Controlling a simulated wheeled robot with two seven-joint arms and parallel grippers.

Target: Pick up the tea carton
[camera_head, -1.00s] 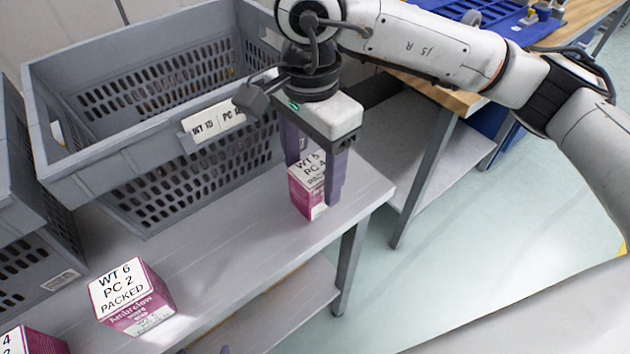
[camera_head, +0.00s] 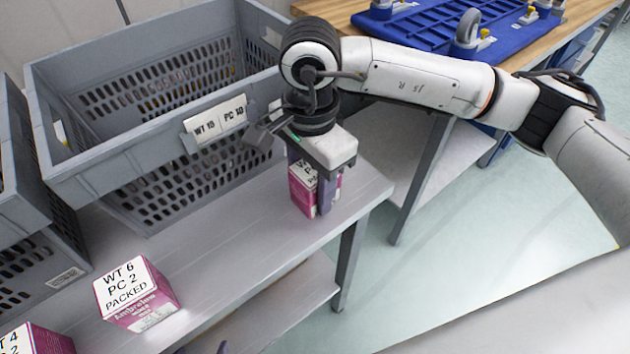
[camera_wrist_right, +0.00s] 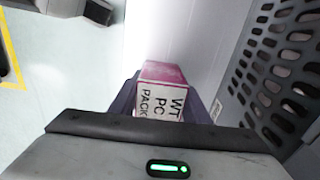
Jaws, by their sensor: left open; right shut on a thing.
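The tea carton, a magenta and white box (camera_head: 302,190) with a printed white top, stands upright on the grey table near its right end. My right gripper (camera_head: 314,192) points down over it and is shut on it, one finger on each side. In the right wrist view the carton (camera_wrist_right: 163,88) sits between the fingers, its white label partly hidden by the gripper body.
A large grey crate (camera_head: 110,160) stands close left of the right gripper. A similar carton labelled WT 6 PC 2 PACKED (camera_head: 135,293) stands at front left, another carton (camera_head: 38,340) in the corner. The grey table (camera_head: 235,235) is clear between. A blue tray (camera_head: 430,25) lies behind.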

